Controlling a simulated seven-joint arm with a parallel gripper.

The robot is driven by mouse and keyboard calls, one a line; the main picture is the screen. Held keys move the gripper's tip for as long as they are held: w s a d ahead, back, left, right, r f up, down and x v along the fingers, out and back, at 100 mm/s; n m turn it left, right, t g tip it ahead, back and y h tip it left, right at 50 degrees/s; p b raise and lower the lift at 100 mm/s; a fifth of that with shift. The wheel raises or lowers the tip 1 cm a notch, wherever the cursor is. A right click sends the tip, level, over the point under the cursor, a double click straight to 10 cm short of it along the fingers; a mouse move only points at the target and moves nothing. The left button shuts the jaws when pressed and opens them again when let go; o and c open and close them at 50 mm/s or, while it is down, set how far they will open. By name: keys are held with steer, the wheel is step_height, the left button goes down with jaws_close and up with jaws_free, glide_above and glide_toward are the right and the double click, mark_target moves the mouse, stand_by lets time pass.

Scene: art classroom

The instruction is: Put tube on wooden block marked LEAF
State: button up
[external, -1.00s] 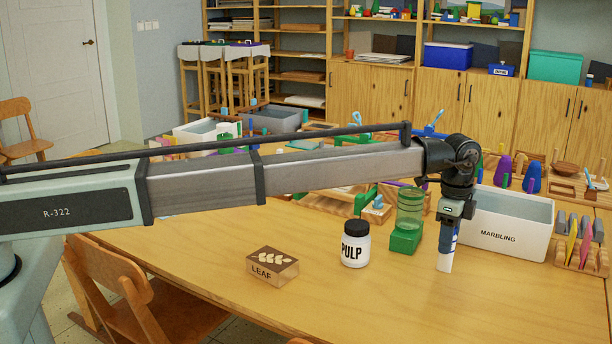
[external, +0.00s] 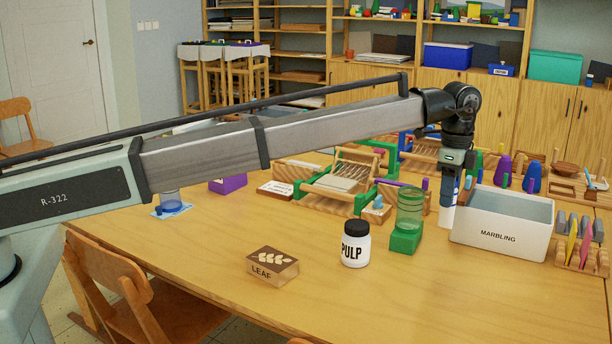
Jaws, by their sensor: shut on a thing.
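My gripper (external: 453,172) is at the right side of the table, at the left end of the MARBLING tub. It is shut on the blue and white tube (external: 448,214), which hangs upright with its white end down. The fingers and the tube's top are small and hard to make out. The wooden block marked LEAF (external: 272,268) lies on the table at front centre, well to the left of my gripper. Its dark top bears a pale leaf design, and nothing rests on it.
A white PULP jar (external: 355,244) and a green block with a clear green cylinder (external: 407,222) stand between the tube and the LEAF block. The white MARBLING tub (external: 499,237) is close right of the tube. Wooden frames (external: 345,185) are behind. The front table is clear.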

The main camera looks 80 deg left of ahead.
steer(key=s+a+r, duration=0.4)
steer(key=s+a, duration=0.1)
steer(key=a, duration=0.1)
steer(key=s+a+r+n, duration=0.1)
steer(key=s+a, duration=0.1)
steer(key=s, duration=0.9)
steer(key=s+a+r, duration=0.1)
steer(key=s, duration=1)
steer(key=s+d+f, duration=0.1)
steer(key=s+f, duration=0.1)
steer(key=s, duration=0.9)
steer(key=shift+m, duration=0.3)
steer(key=shift+s+d+f, duration=0.1)
steer(key=shift+f, duration=2.45)
steer(key=shift+d+f, duration=0.1)
steer(key=shift+f, duration=2.45)
steer(key=o, duration=1.1)
steer(key=shift+f, duration=0.15)
